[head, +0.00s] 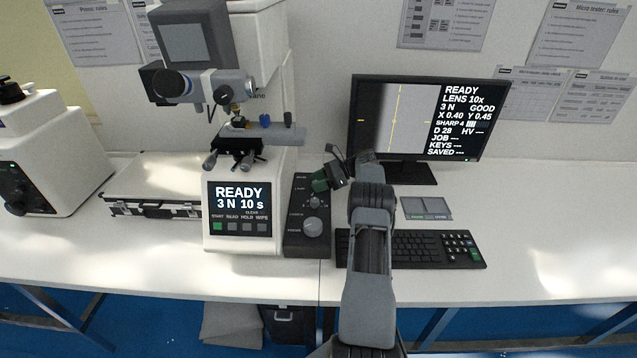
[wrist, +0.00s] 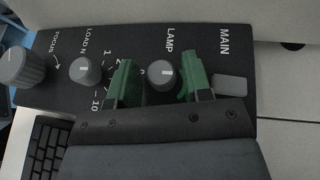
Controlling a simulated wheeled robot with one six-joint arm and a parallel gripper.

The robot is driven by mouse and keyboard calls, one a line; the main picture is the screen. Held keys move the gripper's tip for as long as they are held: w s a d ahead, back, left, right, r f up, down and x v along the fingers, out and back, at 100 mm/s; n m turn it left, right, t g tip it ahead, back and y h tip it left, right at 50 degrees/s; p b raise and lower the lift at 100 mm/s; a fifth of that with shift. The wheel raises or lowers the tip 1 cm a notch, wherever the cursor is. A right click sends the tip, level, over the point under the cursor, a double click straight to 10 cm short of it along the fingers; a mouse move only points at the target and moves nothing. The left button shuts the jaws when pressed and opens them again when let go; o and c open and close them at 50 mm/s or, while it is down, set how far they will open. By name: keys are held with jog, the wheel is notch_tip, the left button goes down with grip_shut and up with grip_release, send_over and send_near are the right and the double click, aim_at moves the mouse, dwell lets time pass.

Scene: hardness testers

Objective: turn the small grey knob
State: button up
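In the wrist view my gripper (wrist: 158,64) is open, with its green fingers on either side of the small grey LAMP knob (wrist: 163,78). A gap shows on the left of this knob, and the right finger is close to it. I cannot tell how far down the fingers reach. Another small grey knob, marked LOAD N (wrist: 85,70), sits left of the fingers. In the head view my gripper (head: 321,181) is over the upper part of the dark control box (head: 294,240) and hides the LAMP knob. The LOAD N knob (head: 314,202) shows below it.
The larger FOCUS knob (wrist: 22,67) is at the wrist view's left, and a grey MAIN switch (wrist: 231,84) is right of the fingers. The white tester (head: 243,190) stands left of the box. A keyboard (head: 430,249) and monitor (head: 430,120) are at the right.

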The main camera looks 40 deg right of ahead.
jog(key=shift+o, duration=0.7)
jog(key=shift+d, duration=0.1)
jog(key=shift+s+d, duration=0.1)
jog(key=shift+d, duration=0.1)
jog(key=v, duration=0.7)
jog(key=shift+b, duration=0.45)
jog(key=shift+r, duration=0.1)
